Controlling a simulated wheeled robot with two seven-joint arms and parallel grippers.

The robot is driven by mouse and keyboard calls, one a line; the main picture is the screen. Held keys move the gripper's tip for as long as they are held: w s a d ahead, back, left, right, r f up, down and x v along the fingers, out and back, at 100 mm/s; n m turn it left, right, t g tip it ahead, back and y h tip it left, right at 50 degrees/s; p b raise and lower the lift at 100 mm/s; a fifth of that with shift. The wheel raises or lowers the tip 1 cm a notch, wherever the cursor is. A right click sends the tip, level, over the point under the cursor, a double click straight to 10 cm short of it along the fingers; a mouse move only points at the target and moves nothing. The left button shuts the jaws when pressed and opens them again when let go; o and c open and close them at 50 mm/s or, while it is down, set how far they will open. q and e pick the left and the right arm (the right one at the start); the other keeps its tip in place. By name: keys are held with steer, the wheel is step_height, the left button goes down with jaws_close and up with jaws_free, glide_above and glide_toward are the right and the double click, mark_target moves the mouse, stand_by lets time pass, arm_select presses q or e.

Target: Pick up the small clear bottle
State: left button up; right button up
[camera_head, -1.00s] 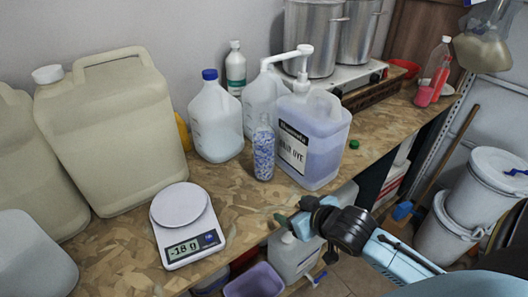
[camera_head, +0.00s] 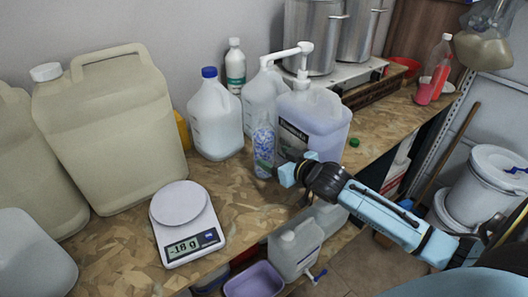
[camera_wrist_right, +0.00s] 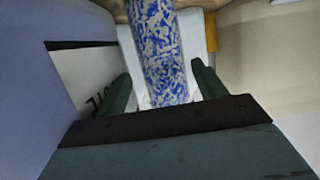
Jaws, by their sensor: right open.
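The small clear bottle (camera_head: 264,145), filled with blue and white flecks, stands upright on the wooden bench in front of the large jug with the pump. My right gripper (camera_head: 279,172) is at the bottle's lower right side in the head view, its fingertips partly hidden. In the right wrist view the bottle (camera_wrist_right: 163,60) shows beyond and between the two dark green fingers (camera_wrist_right: 164,92), which are open with a gap on each side of it. My left gripper is not in view.
The large pump jug (camera_head: 318,125) stands close behind and right of the bottle. A white jug with a blue cap (camera_head: 215,120) stands to its left. The bench is clear between scale and bottle.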

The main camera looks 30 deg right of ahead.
mark_target(264, 152)
steer(key=shift+x, duration=2.9)
steer(key=shift+a, duration=0.15)
steer(key=c, duration=1.1)
steer(key=shift+r, duration=0.15)
